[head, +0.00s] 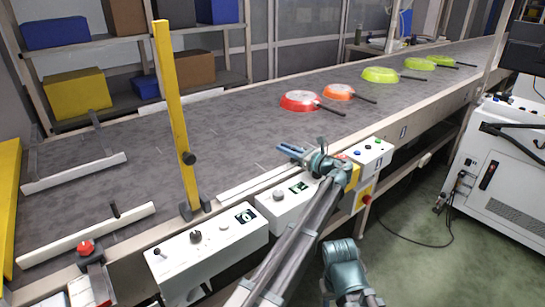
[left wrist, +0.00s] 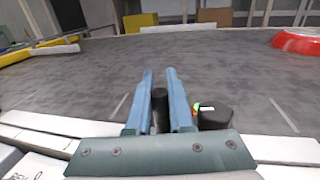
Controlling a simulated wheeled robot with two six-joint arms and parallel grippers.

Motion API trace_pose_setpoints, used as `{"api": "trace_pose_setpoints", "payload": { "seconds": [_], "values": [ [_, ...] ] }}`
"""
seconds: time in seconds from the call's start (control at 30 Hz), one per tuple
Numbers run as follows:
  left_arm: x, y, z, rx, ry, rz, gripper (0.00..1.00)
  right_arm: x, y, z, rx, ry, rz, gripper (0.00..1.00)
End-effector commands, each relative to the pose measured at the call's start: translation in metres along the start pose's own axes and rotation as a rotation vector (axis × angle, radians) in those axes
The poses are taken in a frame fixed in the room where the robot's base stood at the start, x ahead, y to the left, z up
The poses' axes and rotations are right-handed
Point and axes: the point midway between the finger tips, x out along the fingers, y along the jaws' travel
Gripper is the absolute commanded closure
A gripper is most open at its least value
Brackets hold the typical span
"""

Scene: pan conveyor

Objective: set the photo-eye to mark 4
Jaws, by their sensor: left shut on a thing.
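My left gripper (head: 292,150) reaches over the near edge of the conveyor. In the left wrist view its two blue fingers (left wrist: 161,88) are shut on an upright black post or knob (left wrist: 159,112). A rounded black block with a small green and orange light (left wrist: 213,117) is just right of the fingers; it looks like the photo-eye. In the head view my gripper largely hides this spot. I cannot read any mark numbers. My right gripper's jaws are not in view.
Pans, one red (head: 300,101), one orange (head: 338,92) and several green, lie on the grey belt (head: 240,130). A yellow post (head: 174,110) rises at the near edge. White control boxes (head: 212,248) line the front. A white cabinet (head: 505,170) stands at right.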

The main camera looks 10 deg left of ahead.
Motion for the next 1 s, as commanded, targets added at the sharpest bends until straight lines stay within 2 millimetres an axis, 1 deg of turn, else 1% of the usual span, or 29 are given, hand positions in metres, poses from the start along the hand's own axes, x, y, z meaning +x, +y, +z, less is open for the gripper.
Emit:
{"api": "trace_pose_setpoints", "payload": {
  "seconds": [0.03, 0.2, 0.4, 0.7, 0.73, 0.8, 1.0],
  "values": [
    [-0.002, -0.014, 0.0, 0.0, -0.001, -0.002, 1.0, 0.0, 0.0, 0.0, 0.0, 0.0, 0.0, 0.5],
    [-0.006, -0.031, 0.0, 0.0, -0.001, -0.002, 1.0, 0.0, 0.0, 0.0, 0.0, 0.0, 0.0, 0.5],
    [-0.007, -0.037, 0.0, 0.0, -0.001, 0.0, 1.0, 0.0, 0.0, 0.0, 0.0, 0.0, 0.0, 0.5],
    [-0.007, -0.037, 0.0, 0.0, -0.001, 0.0, 1.0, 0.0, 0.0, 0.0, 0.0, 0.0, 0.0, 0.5],
    [-0.007, -0.037, 0.0, 0.0, -0.001, 0.0, 0.77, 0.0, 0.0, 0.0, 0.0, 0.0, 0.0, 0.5],
    [-0.007, -0.037, 0.0, 0.0, -0.001, 0.0, 0.68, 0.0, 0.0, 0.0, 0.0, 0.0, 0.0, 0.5],
    [-0.007, -0.037, 0.0, 0.0, -0.001, 0.0, 0.68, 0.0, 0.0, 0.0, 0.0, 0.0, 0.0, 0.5]
  ]
}}
